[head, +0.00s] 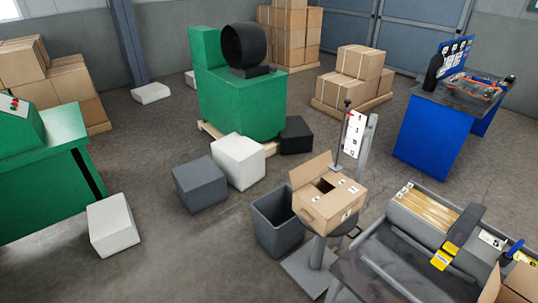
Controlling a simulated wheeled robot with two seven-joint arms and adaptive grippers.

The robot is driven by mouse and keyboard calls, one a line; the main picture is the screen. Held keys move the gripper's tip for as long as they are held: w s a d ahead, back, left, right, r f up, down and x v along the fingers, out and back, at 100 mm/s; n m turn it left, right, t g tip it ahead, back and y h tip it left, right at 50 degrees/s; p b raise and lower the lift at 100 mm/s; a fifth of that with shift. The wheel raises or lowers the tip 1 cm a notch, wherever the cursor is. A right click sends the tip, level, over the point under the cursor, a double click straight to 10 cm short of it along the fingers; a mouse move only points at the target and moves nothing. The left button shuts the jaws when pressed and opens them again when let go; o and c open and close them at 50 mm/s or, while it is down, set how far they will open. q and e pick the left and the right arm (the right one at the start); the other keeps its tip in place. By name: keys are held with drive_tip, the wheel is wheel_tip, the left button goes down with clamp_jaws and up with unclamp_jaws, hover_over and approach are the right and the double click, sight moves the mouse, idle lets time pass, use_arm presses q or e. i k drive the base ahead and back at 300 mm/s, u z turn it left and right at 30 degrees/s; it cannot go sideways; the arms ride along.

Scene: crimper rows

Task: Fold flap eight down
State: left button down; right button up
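An open cardboard box (335,208) sits on a grey round-topped stand right of the picture's middle in the head view. One flap (311,169) stands up at its back left. Other flaps lie about level across the top, with small white labels (341,181) on them. A dark gap (323,186) shows between the flaps. The label numbers are too small to read, so I cannot tell which flap is eight. Neither of my grippers shows in the head view.
A dark grey bin (277,222) stands just left of the box. A white numbered sign (354,134) stands behind it. A grey bench machine with yellow parts (444,255) and a cut-off cardboard box (515,285) are at the lower right.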

sight(301, 176)
drive_tip(key=u, duration=0.2)
drive_tip(key=i, duration=1.5)
drive_tip(key=z, duration=0.65)
